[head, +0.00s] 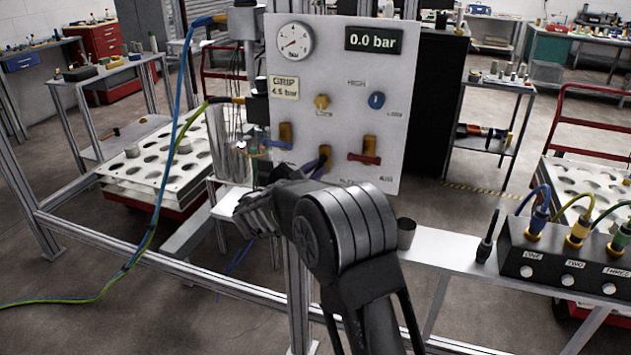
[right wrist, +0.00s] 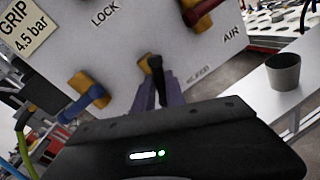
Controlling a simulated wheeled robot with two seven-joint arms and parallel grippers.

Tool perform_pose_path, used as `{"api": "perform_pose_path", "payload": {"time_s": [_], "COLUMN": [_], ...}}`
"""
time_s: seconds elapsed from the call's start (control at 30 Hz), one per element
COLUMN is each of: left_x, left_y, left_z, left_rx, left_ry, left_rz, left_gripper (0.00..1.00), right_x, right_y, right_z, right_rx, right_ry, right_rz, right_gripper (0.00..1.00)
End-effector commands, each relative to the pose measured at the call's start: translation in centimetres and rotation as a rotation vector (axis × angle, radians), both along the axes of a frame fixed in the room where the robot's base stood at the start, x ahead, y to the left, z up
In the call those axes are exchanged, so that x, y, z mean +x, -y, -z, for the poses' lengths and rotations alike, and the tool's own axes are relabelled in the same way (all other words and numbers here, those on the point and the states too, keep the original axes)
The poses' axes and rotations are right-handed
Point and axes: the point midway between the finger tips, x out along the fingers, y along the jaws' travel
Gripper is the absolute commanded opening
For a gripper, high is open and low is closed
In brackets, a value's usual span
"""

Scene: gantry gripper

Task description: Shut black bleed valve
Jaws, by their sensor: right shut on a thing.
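The black bleed valve has a black lever (right wrist: 156,68) on a brass body (right wrist: 141,60), low on the grey panel (head: 340,55) near the BLEED label. In the head view its brass body (head: 325,151) shows just above my gripper, and the lever is mostly hidden. My right gripper (head: 317,165) reaches the panel from below. In the right wrist view its purple-grey fingers (right wrist: 160,92) are shut on the black lever, one on each side. The lever's exact angle is hard to tell. My left gripper is in neither view.
A blue-handled valve (head: 283,140) is left of the bleed valve and a red-handled one (head: 367,152) is right. The gauge (head: 294,42) is above; the display (head: 374,39) reads 0.0 bar. A grey cup (right wrist: 285,72) stands on the rail. A button box (head: 560,262) is at right.

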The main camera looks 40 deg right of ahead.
Motion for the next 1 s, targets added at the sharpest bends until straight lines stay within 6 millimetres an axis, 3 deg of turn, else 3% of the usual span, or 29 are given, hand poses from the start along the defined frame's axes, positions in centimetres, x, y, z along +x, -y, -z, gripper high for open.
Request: {"api": "perform_pose_path", "payload": {"time_s": [0.03,1.0], "left_x": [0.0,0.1], "left_y": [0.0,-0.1], "left_z": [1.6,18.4], "left_rx": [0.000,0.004], "left_ry": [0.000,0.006], "left_rz": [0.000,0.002], "left_gripper": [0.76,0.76], "right_x": [-0.1,-0.4], "right_y": [0.0,0.3], "right_z": [0.7,0.8], "right_rx": [0.025,0.545], "right_ry": [0.039,0.788], "right_rz": [0.001,0.002], "right_gripper": [0.00,0.00]}}
